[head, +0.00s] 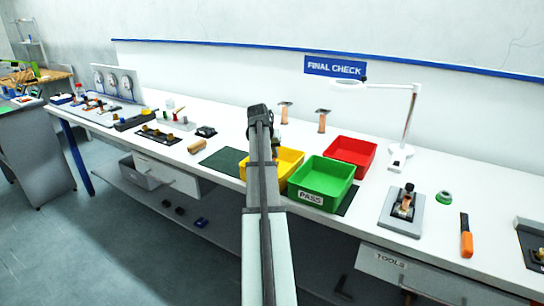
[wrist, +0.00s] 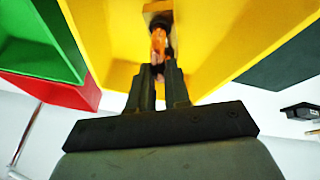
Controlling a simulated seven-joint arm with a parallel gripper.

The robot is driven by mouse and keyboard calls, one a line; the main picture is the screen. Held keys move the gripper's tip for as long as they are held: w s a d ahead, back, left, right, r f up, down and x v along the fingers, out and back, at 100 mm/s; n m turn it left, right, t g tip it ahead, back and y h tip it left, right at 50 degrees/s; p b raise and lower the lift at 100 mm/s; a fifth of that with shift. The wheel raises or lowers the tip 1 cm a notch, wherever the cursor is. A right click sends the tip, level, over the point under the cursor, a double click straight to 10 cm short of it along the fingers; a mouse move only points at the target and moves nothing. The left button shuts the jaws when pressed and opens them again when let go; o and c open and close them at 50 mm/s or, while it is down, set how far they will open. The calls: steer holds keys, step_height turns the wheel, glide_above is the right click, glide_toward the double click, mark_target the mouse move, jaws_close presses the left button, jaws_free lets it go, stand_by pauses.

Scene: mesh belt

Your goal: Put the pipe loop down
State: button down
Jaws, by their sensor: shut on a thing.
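My gripper (wrist: 158,78) is shut on the copper-coloured pipe loop (wrist: 158,42) in the wrist view. The loop shows end-on between and beyond the fingertips, so its full shape is hidden. The yellow bin (wrist: 110,35) fills the background behind the loop. I cannot tell whether the loop touches the bin.
A green bin (head: 322,196) marked PASS and a red bin (head: 368,147) stand right of the yellow one. A dark green mat (head: 222,160) lies left of the arm. A lamp (head: 410,110) and a grey fixture (head: 386,215) stand to the right.

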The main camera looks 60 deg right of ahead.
steer(key=shift+f, duration=0.55)
steer(key=c, duration=1.1)
jaws_free()
steer(key=shift+f, duration=0.15)
steer(key=v, duration=1.2)
